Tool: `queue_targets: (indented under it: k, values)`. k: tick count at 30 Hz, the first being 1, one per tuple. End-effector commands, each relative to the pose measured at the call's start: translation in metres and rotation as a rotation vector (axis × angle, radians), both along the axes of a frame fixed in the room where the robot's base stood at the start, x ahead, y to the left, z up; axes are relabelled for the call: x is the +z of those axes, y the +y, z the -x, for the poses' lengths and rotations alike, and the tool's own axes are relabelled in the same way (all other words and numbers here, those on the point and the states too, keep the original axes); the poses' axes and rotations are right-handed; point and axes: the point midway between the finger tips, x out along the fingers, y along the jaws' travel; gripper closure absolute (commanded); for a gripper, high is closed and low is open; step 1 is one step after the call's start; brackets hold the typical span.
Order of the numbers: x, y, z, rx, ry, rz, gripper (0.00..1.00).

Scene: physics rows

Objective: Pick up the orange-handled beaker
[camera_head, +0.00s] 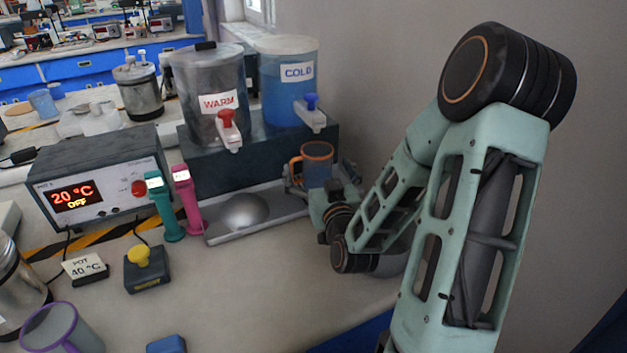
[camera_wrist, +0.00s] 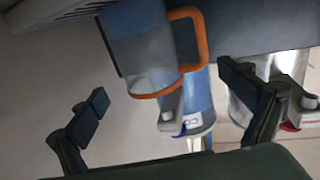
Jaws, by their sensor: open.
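The orange-handled beaker (camera_head: 317,168) is a clear bluish cup with an orange rim and an orange side handle. It stands upright near the right end of the metal drip tray (camera_head: 262,216), by the dark stand under the dispensers. My gripper (camera_head: 322,184) is at the beaker, with its fingers apart. In the wrist view the picture is inverted; the beaker (camera_wrist: 148,58) lies beyond the gap of my open gripper (camera_wrist: 167,98), handle toward the right finger. I see no finger touching it. The beaker's lower part is partly hidden by the gripper in the head view.
WARM (camera_head: 207,95) and COLD (camera_head: 288,82) dispensers with taps stand above and behind the beaker. Teal (camera_head: 164,207) and pink (camera_head: 187,200) handled items stand left of the tray. A purple-rimmed cup (camera_head: 62,328) is at front left. The wall is close on the right.

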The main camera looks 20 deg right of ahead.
Motion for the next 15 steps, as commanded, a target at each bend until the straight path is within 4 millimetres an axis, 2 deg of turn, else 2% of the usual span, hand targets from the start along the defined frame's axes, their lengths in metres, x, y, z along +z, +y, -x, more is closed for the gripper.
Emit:
queue_targets:
  k: [11,15]
  values:
    - [-0.003,0.001,-0.002,0.000,0.002,0.003,0.04]
    - [-0.001,-0.003,-0.025,0.000,0.002,0.000,0.04]
